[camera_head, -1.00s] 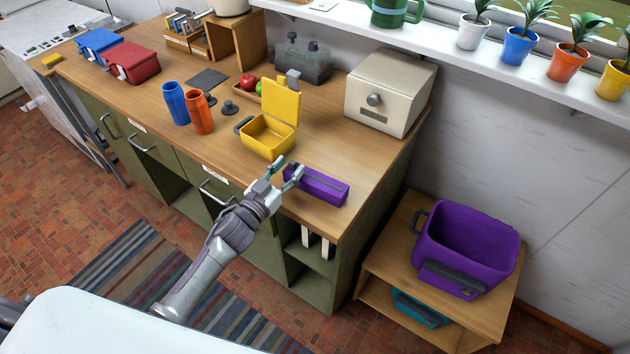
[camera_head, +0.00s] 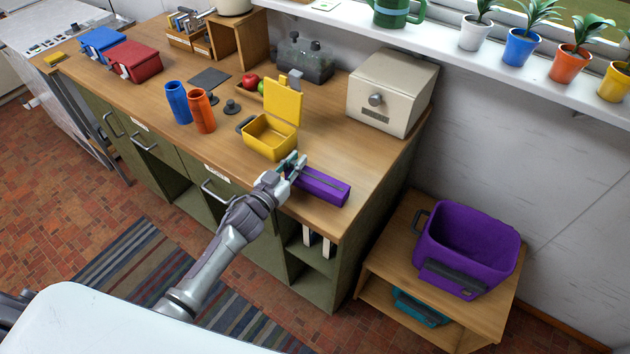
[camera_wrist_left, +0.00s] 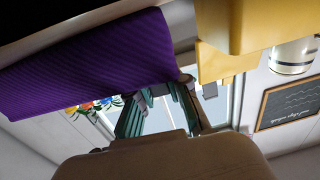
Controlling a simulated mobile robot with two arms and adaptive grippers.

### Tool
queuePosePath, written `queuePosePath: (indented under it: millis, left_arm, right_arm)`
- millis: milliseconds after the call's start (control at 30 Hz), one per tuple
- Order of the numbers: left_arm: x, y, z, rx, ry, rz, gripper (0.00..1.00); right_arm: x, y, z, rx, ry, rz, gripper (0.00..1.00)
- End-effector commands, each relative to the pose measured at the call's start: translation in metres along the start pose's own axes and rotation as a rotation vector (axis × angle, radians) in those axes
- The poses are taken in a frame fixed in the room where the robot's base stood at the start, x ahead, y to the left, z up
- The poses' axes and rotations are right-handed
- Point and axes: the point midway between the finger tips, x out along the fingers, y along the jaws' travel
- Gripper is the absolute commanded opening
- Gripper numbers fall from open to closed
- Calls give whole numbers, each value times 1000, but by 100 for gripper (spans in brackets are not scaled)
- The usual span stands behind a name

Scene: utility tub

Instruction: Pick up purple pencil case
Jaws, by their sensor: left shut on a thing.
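The purple pencil case (camera_head: 322,187) lies on the wooden counter near its front right edge. My left gripper (camera_head: 293,166) is shut on the case's left end. In the left wrist view the purple case (camera_wrist_left: 95,62) fills the upper left, with the gripper fingers (camera_wrist_left: 160,105) at its near end; the exact contact is partly hidden. I cannot tell from the head view whether the case is clear of the counter. My right gripper is not in view.
An open yellow lunch box (camera_head: 268,137) stands just behind and left of the gripper. Orange (camera_head: 202,113) and blue (camera_head: 177,103) bottles stand further left. A cream bread box (camera_head: 388,95) is behind. A purple bin (camera_head: 468,245) sits on a lower shelf unit to the right.

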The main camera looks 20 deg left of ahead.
Motion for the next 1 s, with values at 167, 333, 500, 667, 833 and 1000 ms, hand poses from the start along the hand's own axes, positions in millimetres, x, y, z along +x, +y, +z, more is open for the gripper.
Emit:
queuePosePath:
  millis: [167, 333, 500, 667, 833, 1000]
  left_arm:
    - [0, 0, -2, 0, 1, 0, 0]
    - [0, 0, -13, 2, 3, 1, 0]
    - [0, 0, -43, 5, 5, 3, 0]
    - [22, 30, -62, -2, 8, 4, 0]
    - [44, 61, -85, -2, 7, 4, 0]
    - [60, 82, -101, -3, 4, 2, 0]
  right_arm:
    - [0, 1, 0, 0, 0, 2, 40]
    - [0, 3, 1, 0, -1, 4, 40]
    - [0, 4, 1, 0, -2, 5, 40]
    - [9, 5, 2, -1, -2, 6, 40]
    - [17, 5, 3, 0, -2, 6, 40]
    - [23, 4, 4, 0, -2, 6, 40]
